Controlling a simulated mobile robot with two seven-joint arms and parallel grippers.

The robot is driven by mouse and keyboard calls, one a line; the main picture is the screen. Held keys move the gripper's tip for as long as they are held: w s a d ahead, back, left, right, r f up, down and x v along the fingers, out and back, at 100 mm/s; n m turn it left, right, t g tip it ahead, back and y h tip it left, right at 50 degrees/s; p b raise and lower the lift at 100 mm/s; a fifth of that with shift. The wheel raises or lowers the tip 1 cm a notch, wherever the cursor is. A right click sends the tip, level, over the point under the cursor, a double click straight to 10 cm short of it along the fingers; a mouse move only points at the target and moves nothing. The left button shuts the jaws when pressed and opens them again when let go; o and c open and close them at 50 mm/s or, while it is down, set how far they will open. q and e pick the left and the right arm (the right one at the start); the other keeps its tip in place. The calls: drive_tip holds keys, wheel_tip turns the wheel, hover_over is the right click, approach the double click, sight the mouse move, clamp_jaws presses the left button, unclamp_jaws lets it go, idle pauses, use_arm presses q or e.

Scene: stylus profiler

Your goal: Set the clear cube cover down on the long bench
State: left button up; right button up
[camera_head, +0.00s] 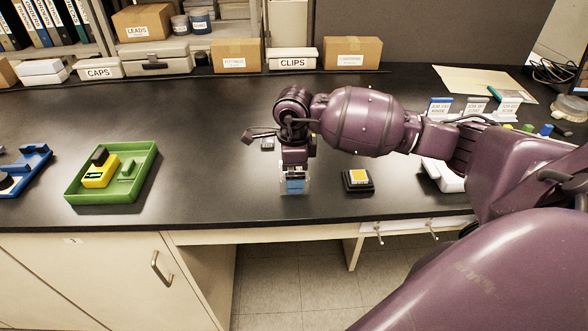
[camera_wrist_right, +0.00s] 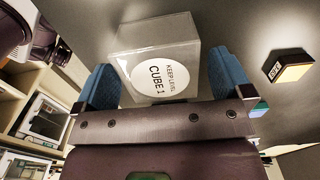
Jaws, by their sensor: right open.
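The clear cube cover (camera_wrist_right: 160,58) stands between the blue fingers of my right gripper (camera_wrist_right: 160,68) in the right wrist view. It has a round white label reading "KEEP LEVEL CUBE 1". A gap shows between each finger and the cover. In the head view my right gripper (camera_head: 295,186) points down at the front part of the long black bench (camera_head: 220,125). There the cover is mostly hidden behind the fingers, with only faint clear edges beside them. It appears to stand on the bench top. My left gripper is not in view.
A black block with a yellow top (camera_head: 358,181) lies just right of the gripper. A green tray (camera_head: 75,195) with a yellow device sits at the left. Labelled boxes (camera_head: 236,56) line the back. Bench between tray and gripper is clear; the front edge is close.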

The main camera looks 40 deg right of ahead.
wheel_tip(320, 180, up, 12)
idle(0.5)
drive_tip(key=shift+s, duration=0.1)
idle(0.4)
